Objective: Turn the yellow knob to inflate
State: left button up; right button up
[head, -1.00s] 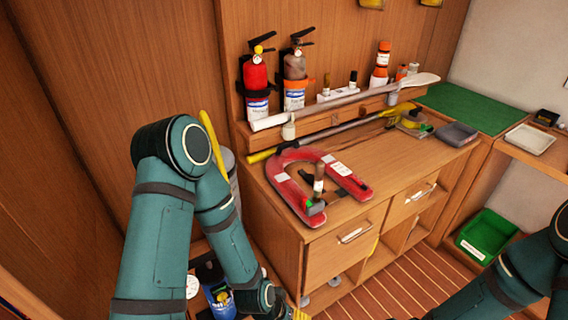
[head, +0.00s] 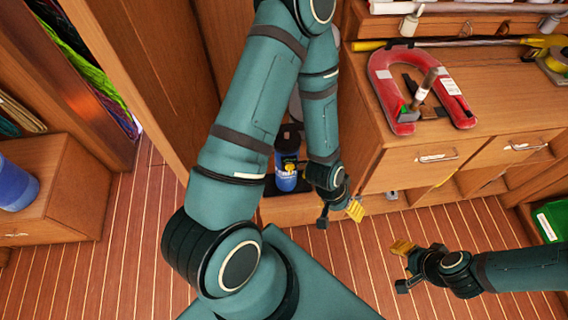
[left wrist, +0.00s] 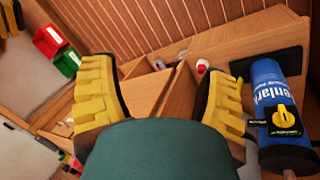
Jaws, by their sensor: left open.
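The yellow knob (head: 289,167) sits on the blue cylinder (head: 286,183), which stands low beside the cabinet, partly covered by my left arm. In the left wrist view the yellow knob (left wrist: 284,117) shows on a black face of the blue cylinder (left wrist: 268,76) at the right edge. My left gripper (head: 340,213) is open and empty, to the lower right of the cylinder and apart from it. In the left wrist view the knob is outside the fingers, right of the right finger (left wrist: 222,104). My right gripper (head: 402,267) is open and empty over the floor.
A red horseshoe-shaped float (head: 388,86) lies on the wooden cabinet top. Cabinet drawers and open shelves (head: 435,189) are right of the cylinder. A green bin (head: 552,217) stands at far right. The planked floor (head: 355,260) is clear around both grippers.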

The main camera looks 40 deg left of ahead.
aim_at(289, 167)
jog(key=k+j+z, duration=0.6)
jog(key=k+j, duration=0.1)
jog(key=k, duration=0.05)
